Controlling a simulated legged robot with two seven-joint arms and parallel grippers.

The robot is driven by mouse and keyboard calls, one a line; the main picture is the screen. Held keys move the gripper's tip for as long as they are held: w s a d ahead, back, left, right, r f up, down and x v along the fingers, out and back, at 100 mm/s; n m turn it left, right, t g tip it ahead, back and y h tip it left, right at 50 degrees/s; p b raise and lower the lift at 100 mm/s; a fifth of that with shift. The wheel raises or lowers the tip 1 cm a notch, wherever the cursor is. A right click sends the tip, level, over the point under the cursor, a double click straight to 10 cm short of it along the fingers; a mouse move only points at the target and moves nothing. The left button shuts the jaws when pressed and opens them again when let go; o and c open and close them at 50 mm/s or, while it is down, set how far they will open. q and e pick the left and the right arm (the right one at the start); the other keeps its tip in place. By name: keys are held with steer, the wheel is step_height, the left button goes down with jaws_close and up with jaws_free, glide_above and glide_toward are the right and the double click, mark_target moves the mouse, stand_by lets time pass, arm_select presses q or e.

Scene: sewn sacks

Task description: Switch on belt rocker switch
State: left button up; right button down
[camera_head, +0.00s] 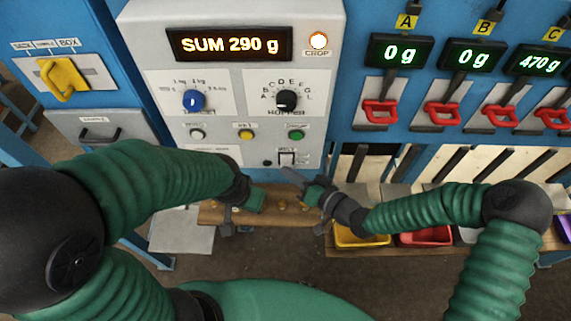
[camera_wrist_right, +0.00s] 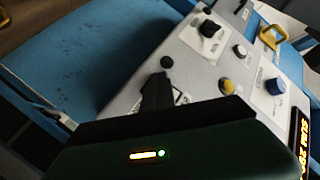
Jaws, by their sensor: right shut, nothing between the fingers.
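The belt rocker switch (camera_head: 287,158) is a small black-and-white rocker low on the grey control panel, under the label BELT. In the right wrist view it is mostly hidden behind my fingers. My right gripper (camera_head: 294,177) is shut and empty, its fingertips just below the switch and close to the panel; I cannot tell whether they touch it. The same dark fingers show in the right wrist view (camera_wrist_right: 157,92), pointing at the panel. My left gripper (camera_head: 243,202) hangs left of it over the wooden ledge; its jaw opening is unclear.
The grey panel (camera_head: 219,113) carries a blue knob (camera_head: 193,100), a black hopper knob (camera_head: 286,100), a yellow button (camera_head: 246,134) and a green button (camera_head: 296,135). The display (camera_head: 230,45) reads SUM 290 g. Red levers and a yellow bin (camera_head: 358,236) stand right.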

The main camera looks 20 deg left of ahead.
steer(key=shift+w, duration=0.2)
stand_by(0.5)
steer(key=shift+s, duration=0.9)
steer(key=s, duration=0.1)
steer(key=s+d, duration=0.1)
steer(key=s, duration=0.1)
steer(key=s+p, duration=0.1)
steer(key=shift+s+d+r, duration=0.2)
steer(key=shift+s+r, duration=0.15)
